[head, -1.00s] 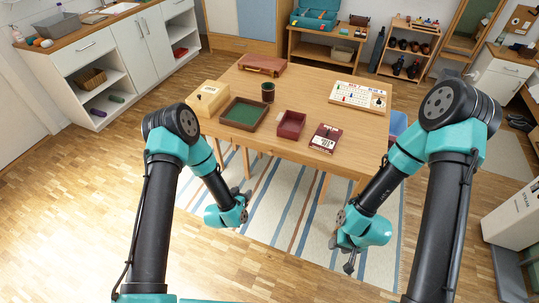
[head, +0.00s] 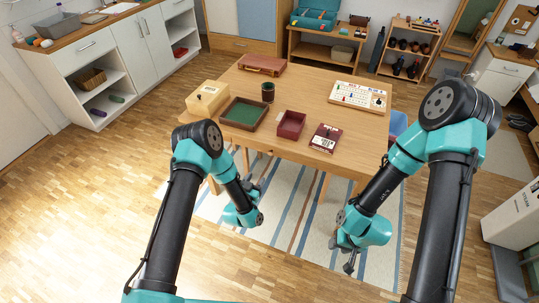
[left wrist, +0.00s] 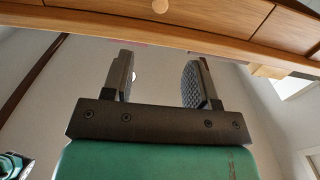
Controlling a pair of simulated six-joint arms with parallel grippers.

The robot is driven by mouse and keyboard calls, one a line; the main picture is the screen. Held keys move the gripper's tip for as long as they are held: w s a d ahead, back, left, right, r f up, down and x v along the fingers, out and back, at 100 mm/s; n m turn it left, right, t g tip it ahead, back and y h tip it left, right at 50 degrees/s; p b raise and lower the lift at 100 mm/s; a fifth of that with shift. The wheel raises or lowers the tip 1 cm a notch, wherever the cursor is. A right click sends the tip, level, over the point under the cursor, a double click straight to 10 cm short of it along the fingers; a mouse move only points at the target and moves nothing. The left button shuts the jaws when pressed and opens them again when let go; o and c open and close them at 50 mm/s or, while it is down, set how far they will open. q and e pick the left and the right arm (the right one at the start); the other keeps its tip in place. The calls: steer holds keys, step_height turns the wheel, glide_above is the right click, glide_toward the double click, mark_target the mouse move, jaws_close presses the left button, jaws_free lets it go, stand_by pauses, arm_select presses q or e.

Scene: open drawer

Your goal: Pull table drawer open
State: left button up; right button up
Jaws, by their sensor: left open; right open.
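The wooden table (head: 330,158) stands ahead of me. Its drawer front is on the near side, mostly seen edge-on in the head view. In the left wrist view the wooden drawer front (left wrist: 205,14) crosses the top, with a small round pale knob (left wrist: 160,6) at the top edge. My left gripper (head: 249,187) is below and in front of the table's near edge; its two fingers (left wrist: 157,72) are apart and empty, short of the knob. My right gripper (head: 349,262) hangs low over the rug, right of the left one, apart from the table.
A striped rug (head: 290,215) lies below.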

mark_target(270, 154)
arm_select(q)
steer(key=x, duration=1.6)
jaws_close()
